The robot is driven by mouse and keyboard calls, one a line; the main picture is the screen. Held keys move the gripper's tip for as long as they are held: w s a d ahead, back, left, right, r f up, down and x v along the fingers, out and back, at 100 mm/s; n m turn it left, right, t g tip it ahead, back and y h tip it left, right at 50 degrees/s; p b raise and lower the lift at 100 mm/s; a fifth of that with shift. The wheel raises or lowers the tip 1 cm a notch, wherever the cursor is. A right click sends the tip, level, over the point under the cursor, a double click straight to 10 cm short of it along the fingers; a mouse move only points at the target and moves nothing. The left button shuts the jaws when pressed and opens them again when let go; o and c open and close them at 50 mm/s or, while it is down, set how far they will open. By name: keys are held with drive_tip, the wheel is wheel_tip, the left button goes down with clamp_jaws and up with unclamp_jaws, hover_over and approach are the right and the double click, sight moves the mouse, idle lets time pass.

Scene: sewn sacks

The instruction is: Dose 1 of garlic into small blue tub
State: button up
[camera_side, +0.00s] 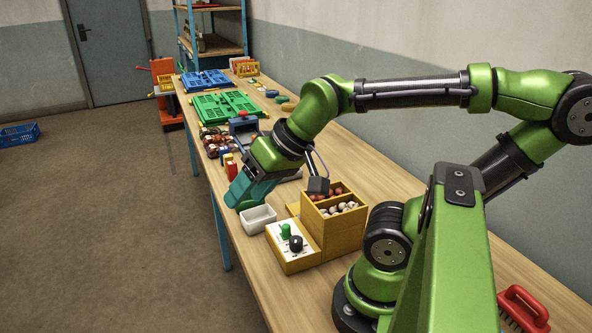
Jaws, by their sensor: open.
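A yellow wooden bin (315,230) stands on the bench in front of my arm. One compartment holds whitish garlic bulbs (342,208), and the one behind holds red items (328,194). A sloped panel (292,254) at its front bears a green knob (286,231) and a black knob (296,243). A small pale, whitish tub (259,221) sits left of the panel and looks empty. I cannot make out a small tub that is clearly blue. My gripper (240,205) is open, pointing down just behind and left of the pale tub; its fingertips are hard to see.
Farther along the bench are small dark and red items (216,144), a grey-blue device (243,127), a green tray (226,106) and a blue tray (206,80). A red-handled brush (524,308) lies at the near right. The bench's left edge runs close to the tub.

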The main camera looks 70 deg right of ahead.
sight(295, 238)
drive_tip(key=w+d+f+n+g+h, duration=0.1)
drive_tip(key=w+d+f+n+g, duration=0.1)
drive_tip(key=d+g, duration=0.3)
drive_tip(key=w+d+f+n+g+h, duration=0.1)
drive_tip(key=w+d+f+g, duration=0.15)
drive_tip(key=d+g, duration=0.25)
drive_tip(key=shift+n+g, duration=0.8)
drive_tip(key=x, duration=0.5)
drive_tip(key=s+x, duration=0.1)
drive_tip(key=x, duration=1)
drive_tip(key=shift+s+d+r, duration=0.25)
drive_tip(key=shift+s+d, duration=0.1)
drive_tip(key=shift+d, duration=0.05)
drive_tip(key=c, duration=1)
drive_tip(key=shift+c, duration=0.2)
drive_tip(key=shift+m, duration=0.3)
